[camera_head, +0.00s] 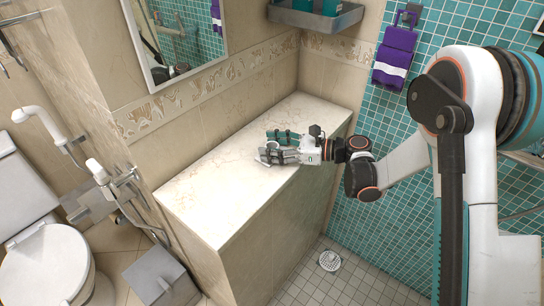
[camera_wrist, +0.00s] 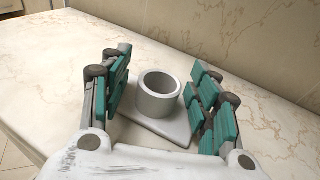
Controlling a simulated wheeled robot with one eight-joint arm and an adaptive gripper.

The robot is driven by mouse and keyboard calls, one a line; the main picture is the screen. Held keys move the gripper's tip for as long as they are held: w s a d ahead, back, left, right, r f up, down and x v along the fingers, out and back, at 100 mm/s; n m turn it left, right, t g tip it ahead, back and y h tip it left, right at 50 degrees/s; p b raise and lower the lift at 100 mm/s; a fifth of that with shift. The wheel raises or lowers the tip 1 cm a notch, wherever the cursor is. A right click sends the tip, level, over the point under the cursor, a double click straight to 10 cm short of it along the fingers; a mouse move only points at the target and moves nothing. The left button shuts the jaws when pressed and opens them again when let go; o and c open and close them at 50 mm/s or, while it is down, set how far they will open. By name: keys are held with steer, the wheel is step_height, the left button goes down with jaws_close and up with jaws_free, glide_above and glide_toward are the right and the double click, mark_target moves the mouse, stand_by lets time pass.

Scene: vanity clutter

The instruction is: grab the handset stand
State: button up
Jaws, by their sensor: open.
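The handset stand (camera_wrist: 157,98), a light grey ring on a flat plate, rests on the marble-patterned counter in the wrist view. My gripper (camera_wrist: 160,65) is open, with one teal-padded finger to the left of the stand and one to the right. The ring sits between the fingers, with visible gaps on both sides. The near part of the plate is partly hidden by my gripper's body. In the head view my gripper (camera_head: 276,146) is low over the counter, and the stand is mostly hidden by it and hard to make out.
The counter (camera_head: 215,195) is otherwise clear, with a wall behind it. A toilet (camera_head: 45,260) and a hand shower (camera_head: 98,170) are at the left.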

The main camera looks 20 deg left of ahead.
jaws_close()
steer(key=shift+r, duration=0.1)
stand_by(0.3)
